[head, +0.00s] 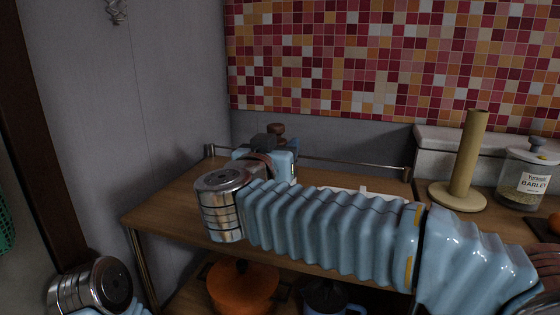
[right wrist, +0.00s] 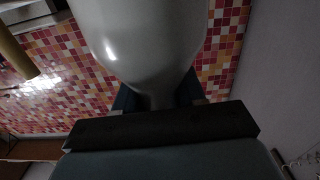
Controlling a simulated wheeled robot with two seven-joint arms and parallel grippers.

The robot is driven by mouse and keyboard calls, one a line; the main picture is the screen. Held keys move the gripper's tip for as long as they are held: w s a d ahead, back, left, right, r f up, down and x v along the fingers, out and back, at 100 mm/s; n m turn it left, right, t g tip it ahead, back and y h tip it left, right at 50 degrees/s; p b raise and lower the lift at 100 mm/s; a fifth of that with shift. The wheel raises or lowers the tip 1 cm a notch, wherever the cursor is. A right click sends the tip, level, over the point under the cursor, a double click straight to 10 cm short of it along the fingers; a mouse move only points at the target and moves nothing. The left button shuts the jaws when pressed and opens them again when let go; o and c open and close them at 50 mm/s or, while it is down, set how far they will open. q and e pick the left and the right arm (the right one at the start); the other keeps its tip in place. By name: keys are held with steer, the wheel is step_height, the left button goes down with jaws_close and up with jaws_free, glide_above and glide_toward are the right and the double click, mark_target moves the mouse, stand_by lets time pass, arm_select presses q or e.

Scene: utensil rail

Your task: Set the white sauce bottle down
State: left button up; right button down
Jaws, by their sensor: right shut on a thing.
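The white sauce bottle (right wrist: 150,40) shows large in the right wrist view, with a pale rounded body that narrows to a neck. My right gripper (right wrist: 157,97) is shut on the narrow part, one dark finger on each side. In the head view my right gripper (head: 280,150) is above the back left of the wooden shelf top (head: 165,208). The bottle cannot be made out there, and whether its base touches wood cannot be told. My left gripper is outside the head view.
A metal rail (head: 345,163) runs along the shelf's back edge. A paper towel holder (head: 466,160) and a barley jar (head: 526,180) stand at right. An orange pot (head: 243,285) sits below the top. A small brown knob (head: 276,130) shows behind my gripper.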

steer(key=shift+s+f, duration=0.1)
steer(key=shift+f, duration=1.05)
steer(key=c, duration=0.7)
jaws_free()
steer(key=shift+f, duration=0.15)
steer(key=shift+o, duration=0.2)
steer(key=shift+s, duration=0.1)
steer(key=b+v, duration=0.1)
steer(key=v, duration=1.1)
